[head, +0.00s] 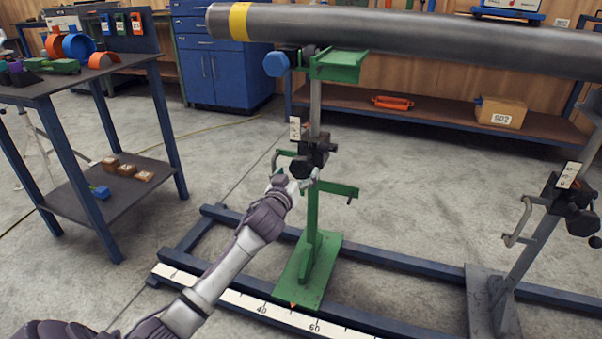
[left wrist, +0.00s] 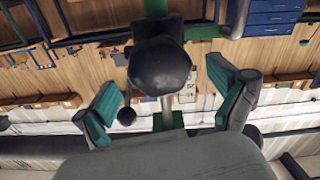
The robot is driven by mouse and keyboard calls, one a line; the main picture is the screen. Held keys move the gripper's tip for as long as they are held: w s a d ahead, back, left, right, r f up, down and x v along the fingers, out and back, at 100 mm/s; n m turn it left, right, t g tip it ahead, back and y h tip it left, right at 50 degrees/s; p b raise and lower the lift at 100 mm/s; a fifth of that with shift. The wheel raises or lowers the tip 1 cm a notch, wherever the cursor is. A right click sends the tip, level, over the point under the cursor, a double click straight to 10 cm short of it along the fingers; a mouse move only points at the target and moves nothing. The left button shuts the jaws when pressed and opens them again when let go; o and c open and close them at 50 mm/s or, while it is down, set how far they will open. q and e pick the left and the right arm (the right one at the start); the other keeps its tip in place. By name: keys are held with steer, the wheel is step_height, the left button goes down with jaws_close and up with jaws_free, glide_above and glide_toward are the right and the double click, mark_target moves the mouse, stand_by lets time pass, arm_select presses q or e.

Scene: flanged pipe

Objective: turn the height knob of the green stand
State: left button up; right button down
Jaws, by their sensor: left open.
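The green stand (head: 312,215) stands on the blue rail frame, its green top bracket (head: 340,65) under the grey pipe. Its dark height knob (head: 301,167) is on the black clamp block partway up the post. My left gripper (head: 293,181) reaches in from the lower left, just below and in front of the knob. In the left wrist view the round black knob (left wrist: 160,66) sits between the two spread, green-padded fingers, with a visible gap on each side. Whether the fingertips reach past its face is unclear. My right gripper is not in view.
The grey pipe (head: 430,32) with a yellow band spans overhead. A grey stand (head: 545,240) with its own black knob is at right. A dark work table (head: 95,75) stands at left; floor between is clear.

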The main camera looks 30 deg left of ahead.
arm_select(q)
steer(key=shift+x, duration=1.35)
steer(key=shift+c, duration=0.3)
steer(key=c, duration=1.1)
